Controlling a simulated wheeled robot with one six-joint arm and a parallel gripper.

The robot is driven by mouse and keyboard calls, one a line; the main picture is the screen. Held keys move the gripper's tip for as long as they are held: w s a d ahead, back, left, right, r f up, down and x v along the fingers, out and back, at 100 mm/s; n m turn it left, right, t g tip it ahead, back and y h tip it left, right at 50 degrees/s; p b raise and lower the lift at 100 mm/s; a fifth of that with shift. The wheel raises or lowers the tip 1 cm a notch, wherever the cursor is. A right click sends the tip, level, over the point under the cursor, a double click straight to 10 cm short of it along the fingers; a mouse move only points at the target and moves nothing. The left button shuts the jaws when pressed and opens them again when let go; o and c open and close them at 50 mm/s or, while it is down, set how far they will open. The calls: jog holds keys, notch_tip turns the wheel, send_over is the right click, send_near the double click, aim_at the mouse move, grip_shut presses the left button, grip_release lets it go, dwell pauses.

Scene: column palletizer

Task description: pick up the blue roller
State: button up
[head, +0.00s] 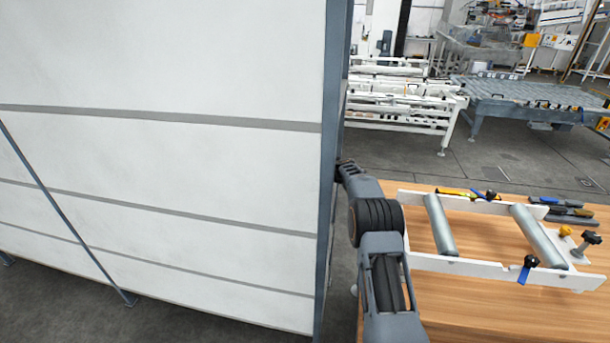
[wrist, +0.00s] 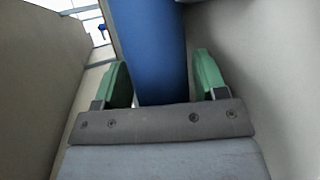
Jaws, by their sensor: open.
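The blue roller (wrist: 150,45) shows in the wrist view as a smooth, thick blue cylinder running from the top edge down to the gripper's base plate. My gripper (wrist: 163,78) is open. Its two green-padded fingers stand on either side of the roller, with a gap visible at the right finger; contact at the left finger is unclear. The roller's upper end is cut off by the frame, and its lower end is hidden behind the gripper base. In the head view I see neither the blue roller nor my gripper.
A tall white panel (head: 160,160) fills the left of the head view, close beside my arm. A wooden table (head: 480,318) at right carries a white frame (head: 470,266) with two grey rollers (head: 440,225). Pale surfaces flank the gripper closely in the wrist view.

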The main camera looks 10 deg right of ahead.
jog(key=shift+c, duration=0.2)
jog(key=shift+r, duration=0.1)
jog(key=c, duration=1)
